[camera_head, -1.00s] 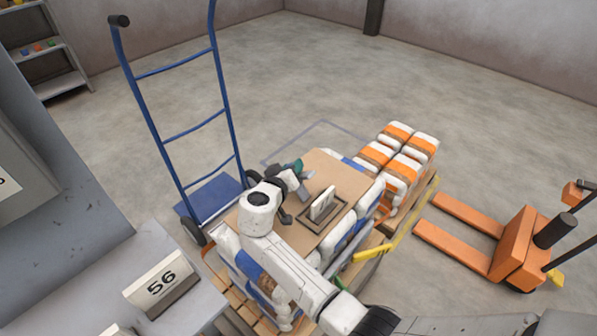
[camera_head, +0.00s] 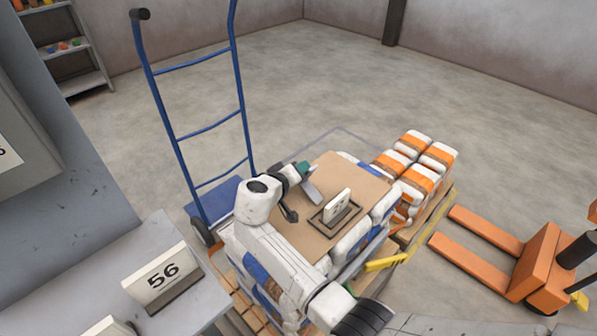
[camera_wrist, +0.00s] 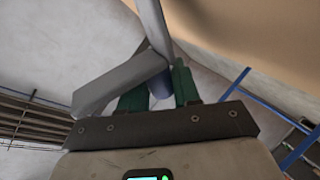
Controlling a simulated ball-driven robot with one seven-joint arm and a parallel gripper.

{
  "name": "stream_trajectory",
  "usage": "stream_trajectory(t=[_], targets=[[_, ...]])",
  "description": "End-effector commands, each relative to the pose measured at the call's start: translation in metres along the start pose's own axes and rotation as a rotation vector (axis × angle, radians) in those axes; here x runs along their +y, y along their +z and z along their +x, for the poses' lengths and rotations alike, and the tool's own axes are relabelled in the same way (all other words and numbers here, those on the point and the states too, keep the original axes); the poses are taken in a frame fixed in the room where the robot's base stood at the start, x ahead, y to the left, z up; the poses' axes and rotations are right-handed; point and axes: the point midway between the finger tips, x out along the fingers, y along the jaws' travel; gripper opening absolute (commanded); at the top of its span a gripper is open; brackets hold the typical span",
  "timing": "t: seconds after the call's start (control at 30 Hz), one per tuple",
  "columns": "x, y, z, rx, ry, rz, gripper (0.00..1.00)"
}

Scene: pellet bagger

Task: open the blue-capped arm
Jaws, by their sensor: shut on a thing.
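My gripper (camera_wrist: 160,95) has green fingers and is shut around a small dark blue piece (camera_wrist: 160,86), which looks like the cap of the arm. Grey flat bars meet at it in the wrist view: one (camera_wrist: 118,88) runs to the lower left, another (camera_wrist: 152,28) runs upward. The fingers partly hide the blue piece. In the head view my gripper (camera_head: 303,169) is over the far left part of a cardboard-topped stack, with a grey bar (camera_head: 313,193) just below it. The blue cap cannot be made out there.
The cardboard sheet (camera_head: 345,172) carries a small numbered sign (camera_head: 337,207). A blue hand truck (camera_head: 207,129) stands left of the stack. Orange-and-white bags (camera_head: 425,165) and an orange pallet truck (camera_head: 530,262) are at right. A "56" sign (camera_head: 160,277) stands on a grey surface at lower left.

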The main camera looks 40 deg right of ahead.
Motion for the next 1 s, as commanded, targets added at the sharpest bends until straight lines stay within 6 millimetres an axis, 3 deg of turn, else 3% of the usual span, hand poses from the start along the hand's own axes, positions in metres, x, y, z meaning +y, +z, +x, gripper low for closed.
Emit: stream_trajectory(t=[0.17,0.2,0.4,0.73,1.0], targets=[[-0.004,0.005,0.001,-0.007,-0.006,-0.003,0.00],[-0.004,0.006,0.001,-0.008,-0.006,-0.003,0.34],[-0.003,0.006,0.001,-0.008,-0.004,-0.003,0.51],[-0.002,0.003,-0.006,-0.004,-0.003,-0.001,0.51],[-0.003,0.003,-0.052,-0.001,-0.005,-0.001,0.51]])
